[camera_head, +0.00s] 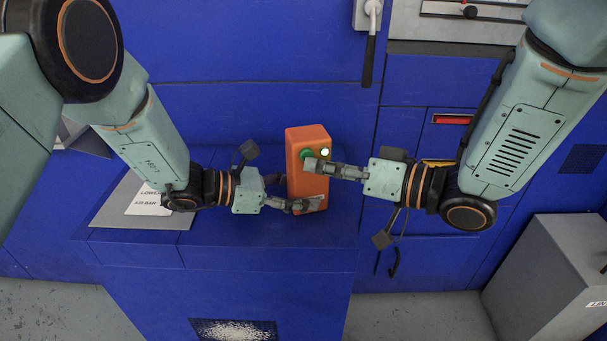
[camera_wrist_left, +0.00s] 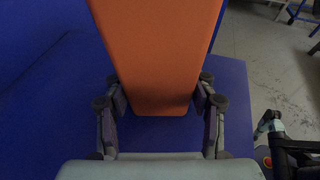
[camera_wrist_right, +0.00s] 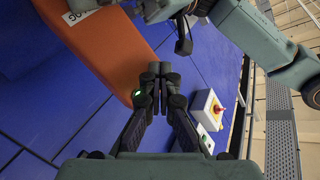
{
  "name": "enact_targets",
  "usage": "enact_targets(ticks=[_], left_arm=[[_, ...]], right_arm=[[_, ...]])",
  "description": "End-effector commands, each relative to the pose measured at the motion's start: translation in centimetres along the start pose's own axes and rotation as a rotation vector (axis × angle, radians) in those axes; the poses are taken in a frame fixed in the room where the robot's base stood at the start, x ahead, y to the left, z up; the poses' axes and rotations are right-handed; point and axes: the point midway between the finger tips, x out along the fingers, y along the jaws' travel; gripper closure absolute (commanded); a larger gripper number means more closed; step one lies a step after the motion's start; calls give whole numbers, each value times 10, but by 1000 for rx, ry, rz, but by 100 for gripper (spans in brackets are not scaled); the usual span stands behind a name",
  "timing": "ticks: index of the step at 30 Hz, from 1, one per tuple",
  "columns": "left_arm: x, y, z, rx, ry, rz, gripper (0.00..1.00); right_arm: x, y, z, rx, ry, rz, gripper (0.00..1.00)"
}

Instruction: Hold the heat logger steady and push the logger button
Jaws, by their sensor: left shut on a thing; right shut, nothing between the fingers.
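The heat logger (camera_head: 308,188) is an upright orange box on a blue ledge. Near its top are a green button (camera_head: 305,154) and a small lit lamp (camera_head: 325,152). My left gripper (camera_head: 300,194) is shut on its lower part, one finger on each side; the left wrist view shows the orange body (camera_wrist_left: 158,50) between the fingers. My right gripper (camera_head: 314,165) is shut and empty, its tips covering the button's lower edge in the head view. Whether they press it cannot be told. In the right wrist view the tips (camera_wrist_right: 160,75) are beside the orange logger (camera_wrist_right: 100,45).
The blue ledge (camera_head: 250,245) has bare room in front of the logger. A sign plate (camera_head: 150,203) lies at its left. A black-handled lever (camera_head: 369,50) hangs on the blue wall above. A grey cabinet (camera_head: 550,270) stands at lower right.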

Motion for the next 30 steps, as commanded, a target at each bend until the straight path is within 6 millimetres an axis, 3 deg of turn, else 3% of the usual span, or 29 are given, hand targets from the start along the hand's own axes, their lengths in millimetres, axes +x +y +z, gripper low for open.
enact_targets(ticks=[25,30], left_arm=[[0,-1,-1,0,1,-1,61],[0,-1,-1,0,1,-1,61]], right_arm=[[-7,-5,5,-1,0,0,100],[-16,-11,11,1,0,1,100]])
